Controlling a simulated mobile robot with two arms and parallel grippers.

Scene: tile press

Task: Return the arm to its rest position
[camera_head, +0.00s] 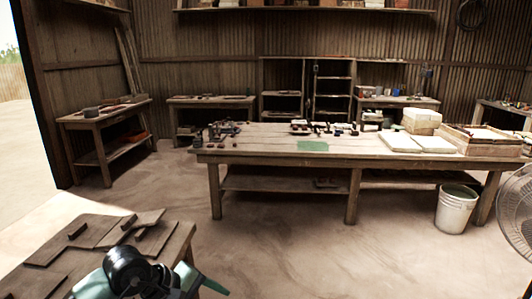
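A rounded black and teal part of an arm shows at the bottom left, in front of the low wooden table (184,238). I see no gripper fingers on it, and I cannot tell which arm it belongs to. Neither my left nor my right gripper shows in the head view. Several flat brown tiles (92,231) lie on the low table, some overlapping or tilted. A small dark block (77,230) lies among them. The arm part hides the front of this table.
A long workbench (262,147) with small tools and a green mat (313,146) stands ahead. White slabs (420,142) and a wooden tray (485,149) are at its right. A white bucket (455,210) and a fan (517,212) stand at the right. The middle floor is clear.

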